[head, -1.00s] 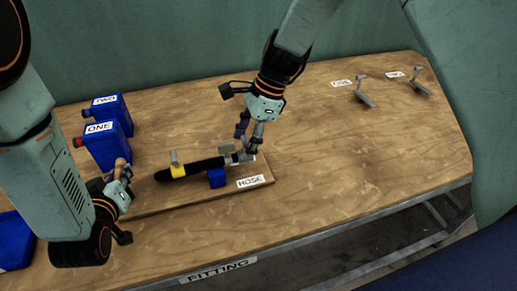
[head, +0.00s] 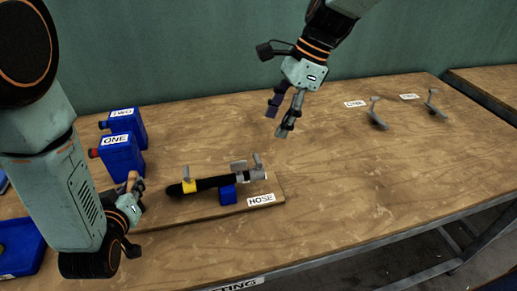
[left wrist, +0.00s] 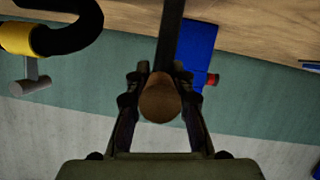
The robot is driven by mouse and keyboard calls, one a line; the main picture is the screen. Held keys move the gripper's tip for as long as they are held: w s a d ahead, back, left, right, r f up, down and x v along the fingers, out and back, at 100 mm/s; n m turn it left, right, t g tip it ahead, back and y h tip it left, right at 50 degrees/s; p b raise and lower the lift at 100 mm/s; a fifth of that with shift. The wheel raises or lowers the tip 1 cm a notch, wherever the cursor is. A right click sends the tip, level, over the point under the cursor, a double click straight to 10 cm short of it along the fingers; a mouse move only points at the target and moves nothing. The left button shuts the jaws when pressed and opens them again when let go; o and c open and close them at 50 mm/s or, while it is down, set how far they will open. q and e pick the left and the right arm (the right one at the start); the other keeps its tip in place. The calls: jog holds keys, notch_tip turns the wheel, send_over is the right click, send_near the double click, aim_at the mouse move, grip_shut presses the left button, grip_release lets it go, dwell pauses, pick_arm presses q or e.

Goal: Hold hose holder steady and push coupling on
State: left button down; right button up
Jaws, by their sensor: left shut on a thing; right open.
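A black hose (head: 208,184) with a yellow band (head: 189,186) lies over a blue block (head: 228,194) on a thin board labelled HOSE. A grey coupling (head: 258,175) with upright levers is at the hose's right end; how far on it sits is too small to tell. My left gripper (head: 134,188), left of the hose, is shut on a brown rounded handle (left wrist: 160,99), with a dark bar (left wrist: 170,35) beyond it. Whether this bar belongs to the hose holder is unclear. My right gripper (head: 279,116) is open and empty, above and behind the coupling, apart from it.
Blue boxes labelled ONE (head: 116,157) and TWO (head: 129,122) stand behind my left gripper. A blue tray (head: 22,250) is at the lower left. Small grey lever parts (head: 377,115) (head: 433,104) with labels are at the back right.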

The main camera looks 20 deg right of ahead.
pick_arm(q)
jog(key=shift+s+f, duration=0.2)
jog(key=c, duration=1.6)
grip_release()
jog(key=o, duration=0.5)
jog(key=shift+w+r, duration=0.1)
jog(key=shift+w, duration=0.1)
jog(key=shift+s+r, duration=0.1)
